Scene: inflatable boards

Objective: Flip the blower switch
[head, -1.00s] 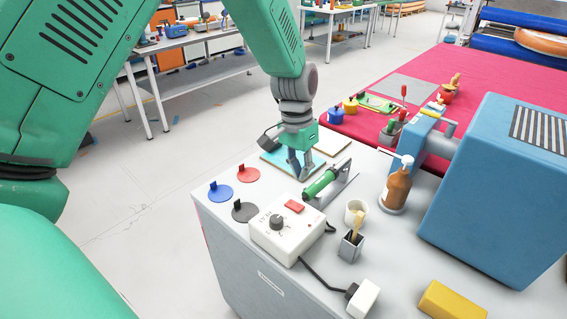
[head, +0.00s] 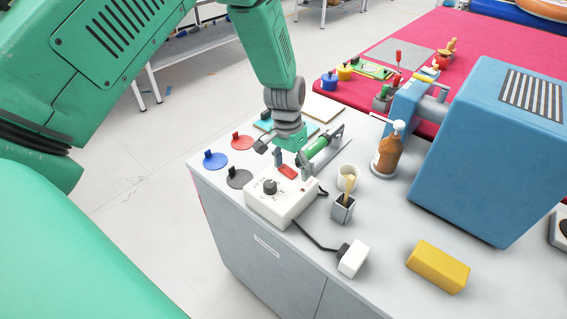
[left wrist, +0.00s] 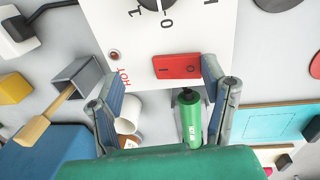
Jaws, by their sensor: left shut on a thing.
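The red rocker switch (head: 288,172) sits on top of the white control box (head: 289,206) at the counter's left part. In the left wrist view the switch (left wrist: 177,66), marked I and O, shows between my fingertips. Exact finger contact is hard to see. The dark dial (head: 269,187) is on the same box, and it also shows in the left wrist view (left wrist: 160,4). My right gripper is not in view.
A green cylindrical tool (head: 315,147) lies close behind the box. A white cup (head: 347,176), a grey brush holder (head: 342,211) and an amber pump bottle (head: 387,155) stand to its right. A large blue unit (head: 480,160) fills the right.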

